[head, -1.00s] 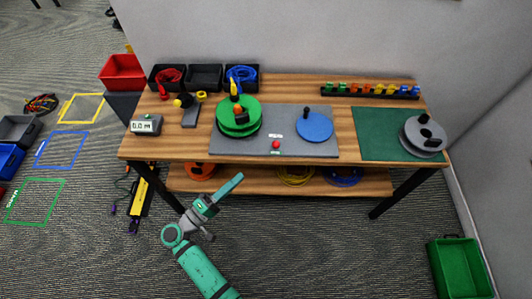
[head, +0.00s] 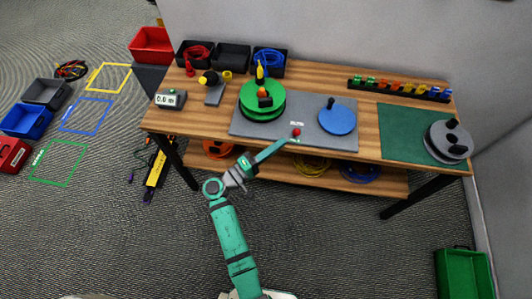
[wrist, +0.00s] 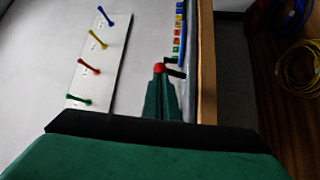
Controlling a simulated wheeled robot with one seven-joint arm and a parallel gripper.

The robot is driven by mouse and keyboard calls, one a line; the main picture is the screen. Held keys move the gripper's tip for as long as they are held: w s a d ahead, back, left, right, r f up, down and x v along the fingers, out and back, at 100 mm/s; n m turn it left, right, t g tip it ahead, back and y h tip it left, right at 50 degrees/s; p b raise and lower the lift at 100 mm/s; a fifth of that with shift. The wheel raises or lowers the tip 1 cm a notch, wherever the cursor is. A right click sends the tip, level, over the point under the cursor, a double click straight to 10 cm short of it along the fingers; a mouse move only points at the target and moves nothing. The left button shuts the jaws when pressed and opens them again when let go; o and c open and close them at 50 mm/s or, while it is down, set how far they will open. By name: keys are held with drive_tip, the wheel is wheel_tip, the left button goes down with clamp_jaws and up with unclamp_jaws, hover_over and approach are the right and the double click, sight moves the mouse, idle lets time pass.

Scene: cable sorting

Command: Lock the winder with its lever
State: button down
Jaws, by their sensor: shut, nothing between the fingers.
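A green reel (head: 262,98) with an orange and black top and a blue disc (head: 337,121) with a black upright handle sit on the grey plate (head: 303,145) on the table. I cannot tell for sure which is the winder. A red knob (head: 297,131), seemingly the lever's end, stands near the plate's front edge between them. My gripper (head: 287,139) is shut and empty, its tip at or right beside the knob. In the wrist view the red knob (wrist: 159,68) shows just past my gripper's fingertips (wrist: 161,88). Whether they touch is unclear.
The wooden table's front edge (wrist: 207,60) runs close beside my fingers. A rack (head: 400,88) of coloured pieces stands at the back right, and a grey reel (head: 448,141) on the green mat (head: 402,133). Coils (head: 311,166) lie on the lower shelf.

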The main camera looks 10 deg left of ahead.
sight(296, 133)
drive_tip(key=shift+x, duration=1.65)
drive_tip(key=shift+w+d, duration=0.1)
